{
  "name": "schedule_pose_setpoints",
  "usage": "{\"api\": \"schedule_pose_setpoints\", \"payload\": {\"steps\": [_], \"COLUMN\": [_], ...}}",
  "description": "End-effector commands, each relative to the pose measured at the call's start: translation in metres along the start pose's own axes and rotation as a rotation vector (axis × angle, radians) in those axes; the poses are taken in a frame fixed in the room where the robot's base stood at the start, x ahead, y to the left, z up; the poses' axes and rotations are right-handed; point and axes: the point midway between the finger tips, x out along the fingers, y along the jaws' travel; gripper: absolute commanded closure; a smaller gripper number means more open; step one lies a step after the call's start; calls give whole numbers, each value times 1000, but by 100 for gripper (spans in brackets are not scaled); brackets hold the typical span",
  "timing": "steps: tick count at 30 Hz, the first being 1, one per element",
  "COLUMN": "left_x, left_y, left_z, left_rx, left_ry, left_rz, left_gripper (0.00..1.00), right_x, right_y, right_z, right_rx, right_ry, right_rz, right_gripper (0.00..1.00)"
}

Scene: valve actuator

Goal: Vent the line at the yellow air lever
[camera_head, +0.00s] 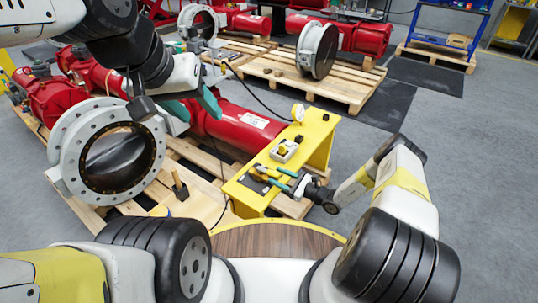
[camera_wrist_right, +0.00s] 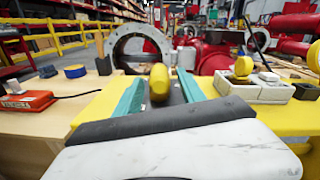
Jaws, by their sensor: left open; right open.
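The yellow lever (camera_wrist_right: 159,82) shows as a rounded yellow handle between the spread teal fingers of my right gripper (camera_wrist_right: 158,76) in the right wrist view. Both fingers look apart from it, with a dark surface behind and below. In the head view my right gripper (camera_head: 268,173) is low over the yellow bench (camera_head: 245,199), and the lever is too small there to make out clearly. My left gripper (camera_head: 196,107), with teal fingers, is open and empty beside the large grey flanged valve (camera_head: 68,160), in front of the red actuator (camera_head: 236,124).
A white tray with yellow items (camera_head: 284,151) and a round gauge (camera_head: 298,113) stand on the bench. The right wrist view shows an orange-red box (camera_wrist_right: 26,103) at left.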

Motion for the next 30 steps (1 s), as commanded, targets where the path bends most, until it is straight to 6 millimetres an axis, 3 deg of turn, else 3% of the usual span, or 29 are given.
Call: {"api": "schedule_pose_setpoints", "payload": {"steps": [3,9,19,20,27,30], "left_x": [0,0,0,0,0,0], "left_y": [0,0,0,0,0,0], "left_z": [0,0,0,0,0,0], "left_rx": [0,0,0,0,0,0], "left_ry": [0,0,0,0,0,0], "left_rz": [0,0,0,0,0,0], "left_gripper": [49,49,49,49,49,49], "right_x": [21,44,49,49,49,49], "right_y": [2,1,0,0,0,0], "right_z": [0,0,0,0,0,0], "right_rx": [0,0,0,0,0,0], "right_ry": [-1,0,0,0,0,0], "right_rz": [4,2,1,1,2,2], "right_gripper": [53,53,53,55,100,100]}}
